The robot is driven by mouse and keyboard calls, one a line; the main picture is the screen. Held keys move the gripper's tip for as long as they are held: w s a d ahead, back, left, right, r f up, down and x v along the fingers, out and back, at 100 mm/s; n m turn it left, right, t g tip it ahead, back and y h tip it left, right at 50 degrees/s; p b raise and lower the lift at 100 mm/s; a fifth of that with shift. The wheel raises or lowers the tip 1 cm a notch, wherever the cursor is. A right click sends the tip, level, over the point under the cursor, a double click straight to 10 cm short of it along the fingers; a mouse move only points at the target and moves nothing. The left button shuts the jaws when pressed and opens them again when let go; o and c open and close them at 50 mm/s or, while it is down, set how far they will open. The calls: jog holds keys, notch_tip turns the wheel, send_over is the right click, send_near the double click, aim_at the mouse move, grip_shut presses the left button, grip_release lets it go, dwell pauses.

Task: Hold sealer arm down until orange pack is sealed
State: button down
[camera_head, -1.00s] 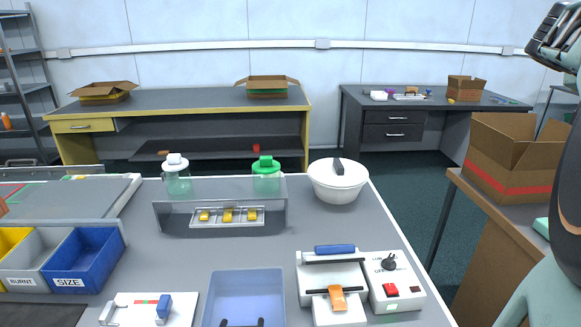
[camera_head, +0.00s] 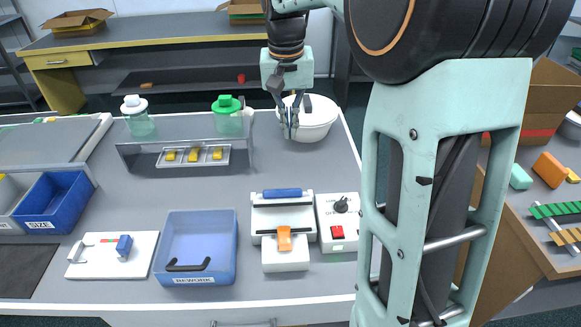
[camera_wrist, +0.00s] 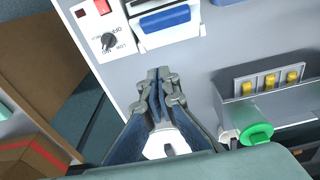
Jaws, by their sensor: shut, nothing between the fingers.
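The sealer (camera_head: 268,225) stands on the grey table, a white machine with a blue handle bar (camera_head: 282,194) on its raised arm side. The orange pack (camera_head: 285,238) lies on the sealer's front part. In the wrist view the blue handle (camera_wrist: 165,20) shows at the top, beyond my fingertips. My gripper (camera_head: 290,134) is shut and empty, pointing down above the table behind the sealer, in front of the white bowl; its fingers also show in the wrist view (camera_wrist: 158,76). It is apart from the sealer. The orange pack is hidden in the wrist view.
A control box with a red switch and black knob (camera_head: 338,222) adjoins the sealer. A blue REWORK bin (camera_head: 196,230) is left of it. A rack with yellow pieces (camera_head: 192,156) and two lidded jars stand behind. My arm covers the table's right side.

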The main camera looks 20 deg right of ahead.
jog(key=shift+s+a+f, duration=0.1)
jog(key=shift+s+a, duration=0.1)
jog(key=shift+a, duration=0.75)
jog(key=shift+f, duration=0.1)
send_over(282, 195)
jog(key=w+d, duration=0.1)
jog(key=w, duration=0.4)
notch_tip(282, 195, down, 10)
jog(key=shift+s+d+f, duration=0.1)
jog(key=shift+s+f, duration=0.8)
jog(key=shift+s, duration=0.1)
jog(key=shift+s+f, duration=0.4)
jog(key=shift+f, duration=0.15)
jog(key=shift+s+f, duration=0.1)
